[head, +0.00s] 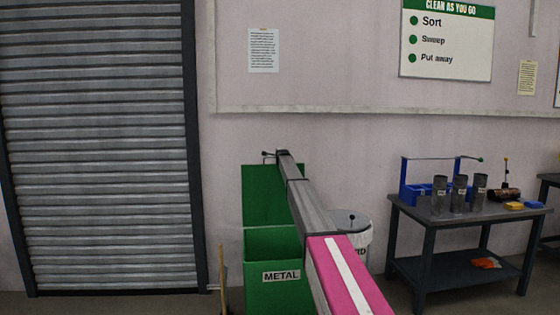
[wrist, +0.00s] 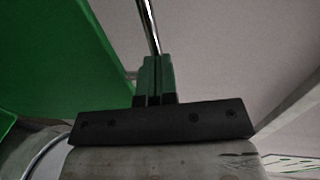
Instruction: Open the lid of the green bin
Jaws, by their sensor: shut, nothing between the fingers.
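The green bin (head: 273,292), labelled METAL, stands on the floor by the wall in the head view. Its lid (head: 262,195) stands upright at the back, and the open top shows the inside. The lid also shows as a green panel at the left of the wrist view (wrist: 65,60). My gripper (head: 283,152) is at the lid's top edge, partly hidden by my arm. In the wrist view its fingers (wrist: 158,72) are together, with nothing seen between them. A thin metal bar (wrist: 150,25) runs just beyond the fingertips; I cannot tell whether they touch.
A pale round bin (head: 352,220) with a lid stands right of the green bin, partly behind my arm. Further right, a grey table (head: 400,207) holds a blue tote (head: 423,194), metal tubes (head: 460,193) and small items. A shutter door (head: 98,150) is at the left.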

